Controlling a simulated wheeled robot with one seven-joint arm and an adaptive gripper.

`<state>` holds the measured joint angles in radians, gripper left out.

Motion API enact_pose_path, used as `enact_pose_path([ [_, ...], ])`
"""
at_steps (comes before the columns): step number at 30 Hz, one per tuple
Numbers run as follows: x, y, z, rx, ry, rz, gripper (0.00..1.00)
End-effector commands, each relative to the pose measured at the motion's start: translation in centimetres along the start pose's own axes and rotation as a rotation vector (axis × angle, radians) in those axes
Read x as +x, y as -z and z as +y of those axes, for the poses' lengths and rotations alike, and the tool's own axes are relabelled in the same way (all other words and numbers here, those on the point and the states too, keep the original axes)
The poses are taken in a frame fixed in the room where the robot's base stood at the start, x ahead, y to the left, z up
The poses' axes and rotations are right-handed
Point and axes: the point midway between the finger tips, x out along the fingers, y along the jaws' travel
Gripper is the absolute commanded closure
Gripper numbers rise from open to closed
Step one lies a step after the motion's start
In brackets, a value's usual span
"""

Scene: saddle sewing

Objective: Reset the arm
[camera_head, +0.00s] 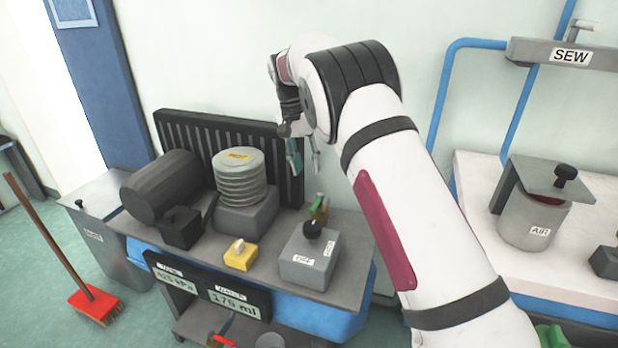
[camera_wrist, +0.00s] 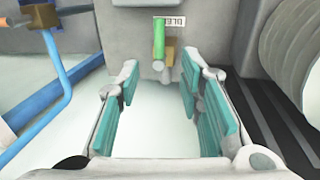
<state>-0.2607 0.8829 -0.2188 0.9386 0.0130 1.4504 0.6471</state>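My gripper (camera_wrist: 160,105) is open and empty in the wrist view, its two teal finger pads well apart with only pale floor or wall between them. In the head view my gripper (camera_head: 303,155) hangs from my bent arm above the back right of the grey workbench (camera_head: 345,228), partly hidden by my wrist. A green-handled valve with a brass body (camera_head: 320,208) lies below it, behind the grey box with a black knob (camera_head: 310,255). The green handle (camera_wrist: 159,40) also shows beyond the fingertips in the wrist view. The gripper touches nothing that I can see.
On the bench are a ribbed grey bellows (camera_head: 240,180), a dark cylinder (camera_head: 163,185) and a yellow switch block (camera_head: 241,254). A black slatted rack (camera_head: 290,165) stands behind. To the right is a white table (camera_head: 475,185) with a pot marked AIR (camera_head: 530,218). A red broom (camera_head: 95,303) stands left.

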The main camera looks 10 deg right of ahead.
Motion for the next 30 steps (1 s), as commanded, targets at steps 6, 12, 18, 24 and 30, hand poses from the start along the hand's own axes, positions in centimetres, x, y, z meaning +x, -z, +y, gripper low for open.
enact_pose_path([
  [6,-0.9,0.0,0.0,0.0,0.0,0.0,0.66],
  [12,-0.9,0.0,0.0,0.001,0.0,-0.001,0.66],
  [18,-2.5,-0.5,1.6,-0.005,0.015,-0.003,0.66],
  [24,-7.3,-3.5,7.0,-0.047,0.064,-0.014,0.66],
  [30,-11.2,-8.3,13.1,-0.11,0.115,-0.017,0.66],
])
